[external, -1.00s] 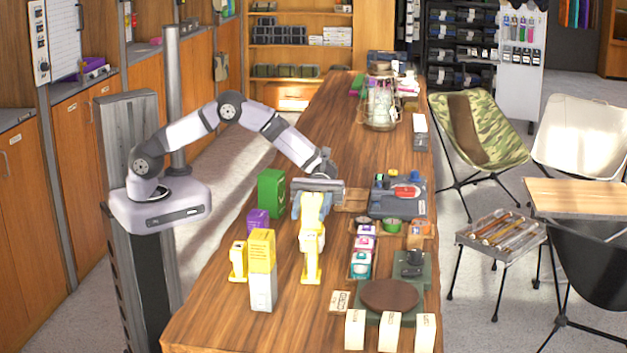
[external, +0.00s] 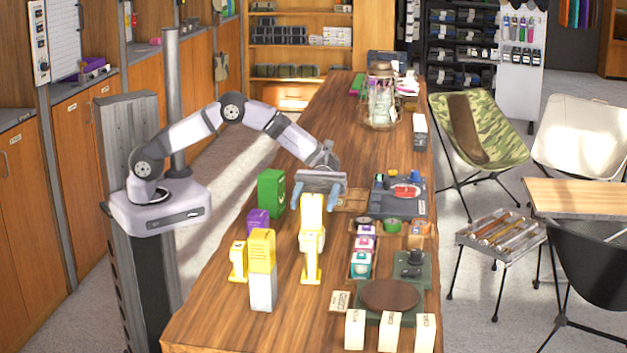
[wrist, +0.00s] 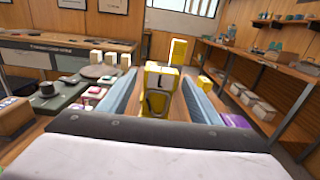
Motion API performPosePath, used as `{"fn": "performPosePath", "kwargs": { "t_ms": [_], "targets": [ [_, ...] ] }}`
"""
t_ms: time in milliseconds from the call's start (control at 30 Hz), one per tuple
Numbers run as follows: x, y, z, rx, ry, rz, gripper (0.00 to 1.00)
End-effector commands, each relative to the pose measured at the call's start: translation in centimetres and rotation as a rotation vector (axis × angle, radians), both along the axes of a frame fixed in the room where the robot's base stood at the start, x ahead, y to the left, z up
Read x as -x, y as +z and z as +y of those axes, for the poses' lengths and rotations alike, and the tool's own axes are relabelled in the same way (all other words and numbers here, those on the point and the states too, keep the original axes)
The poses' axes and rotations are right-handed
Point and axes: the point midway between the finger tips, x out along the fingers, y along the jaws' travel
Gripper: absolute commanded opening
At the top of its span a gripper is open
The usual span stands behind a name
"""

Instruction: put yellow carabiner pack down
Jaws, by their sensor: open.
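The yellow carabiner pack (external: 312,215) stands upright on the wooden counter, yellow with a pale front, near the middle of the counter. It also shows in the wrist view (wrist: 160,85), between and beyond my two blue-grey fingers. My gripper (external: 321,199) is open and just above and behind the pack, with its fingers spread to either side. The pack's lower part runs down to a yellow foot on the counter; I cannot tell whether a finger touches the pack.
A yellow and grey box (external: 262,270), a small yellow pack (external: 238,261), a purple box (external: 258,222) and a green box (external: 271,192) stand to the left. Small boxed goods (external: 360,264) and a dark green tray (external: 411,283) are to the right. The counter's front left is clear.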

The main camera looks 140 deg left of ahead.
Motion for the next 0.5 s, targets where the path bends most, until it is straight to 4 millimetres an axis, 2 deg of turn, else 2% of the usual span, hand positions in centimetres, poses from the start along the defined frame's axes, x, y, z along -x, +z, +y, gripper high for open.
{"fn": "performPosePath", "kwargs": {
  "t_ms": [200,500],
  "targets": [
    [2.7,-0.1,2.8,-0.001,0.003,-0.001,0.58],
    [4.6,0.0,4.6,0.001,0.000,0.001,0.58]
  ]
}}
